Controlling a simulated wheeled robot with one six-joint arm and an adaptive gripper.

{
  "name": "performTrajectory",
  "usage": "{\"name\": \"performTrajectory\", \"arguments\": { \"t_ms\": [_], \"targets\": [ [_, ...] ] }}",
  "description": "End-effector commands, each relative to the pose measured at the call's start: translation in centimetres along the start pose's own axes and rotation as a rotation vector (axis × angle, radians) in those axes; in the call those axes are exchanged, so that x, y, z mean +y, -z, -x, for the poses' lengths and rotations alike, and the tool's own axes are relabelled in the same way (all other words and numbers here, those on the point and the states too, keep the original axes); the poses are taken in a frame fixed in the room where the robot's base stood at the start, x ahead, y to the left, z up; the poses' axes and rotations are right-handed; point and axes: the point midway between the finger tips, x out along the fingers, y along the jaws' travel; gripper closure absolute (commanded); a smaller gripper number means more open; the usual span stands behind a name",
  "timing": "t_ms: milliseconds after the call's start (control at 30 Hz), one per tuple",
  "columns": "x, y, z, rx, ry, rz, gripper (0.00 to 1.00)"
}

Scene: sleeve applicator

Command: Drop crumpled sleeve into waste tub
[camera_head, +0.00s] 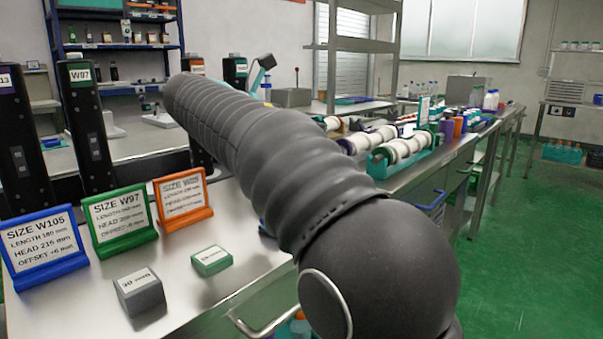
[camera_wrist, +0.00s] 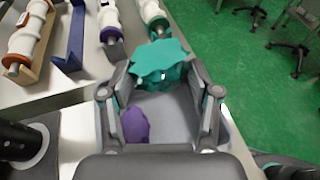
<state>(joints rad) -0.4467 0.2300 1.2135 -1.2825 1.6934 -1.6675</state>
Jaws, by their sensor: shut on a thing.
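My gripper (camera_wrist: 160,68) shows in the wrist view, shut on a crumpled teal sleeve (camera_wrist: 160,58) held between its fingertips. Below it is a grey tub (camera_wrist: 172,112), which looks like the waste tub. A crumpled purple piece (camera_wrist: 134,123) lies in the tub, towards its left side. The teal sleeve appears over the far end of the tub; its height above the tub is hard to tell. My gripper's palm hides the near part of the tub. In the head view my arm covers the middle, and the gripper, sleeve and tub are not visible.
White rollers with coloured ends (camera_head: 400,147) lie on the long bench. Size signs (camera_head: 120,218), a grey block (camera_head: 140,291) and a green block (camera_head: 211,260) stand on the near table. Green floor (camera_wrist: 245,60) is open right of the bench, with dark chairs beyond.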

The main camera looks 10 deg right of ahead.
Motion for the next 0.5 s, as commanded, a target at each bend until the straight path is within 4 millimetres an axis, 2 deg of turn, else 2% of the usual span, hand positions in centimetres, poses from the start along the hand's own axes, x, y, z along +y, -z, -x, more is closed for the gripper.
{"name": "performTrajectory", "arguments": {
  "t_ms": [267, 500],
  "targets": [
    [-0.2, 0.8, -0.8, 0.000, 0.010, -0.004, 0.55],
    [-0.2, 2.8, -1.5, 0.000, 0.010, -0.004, 0.55]
  ]
}}
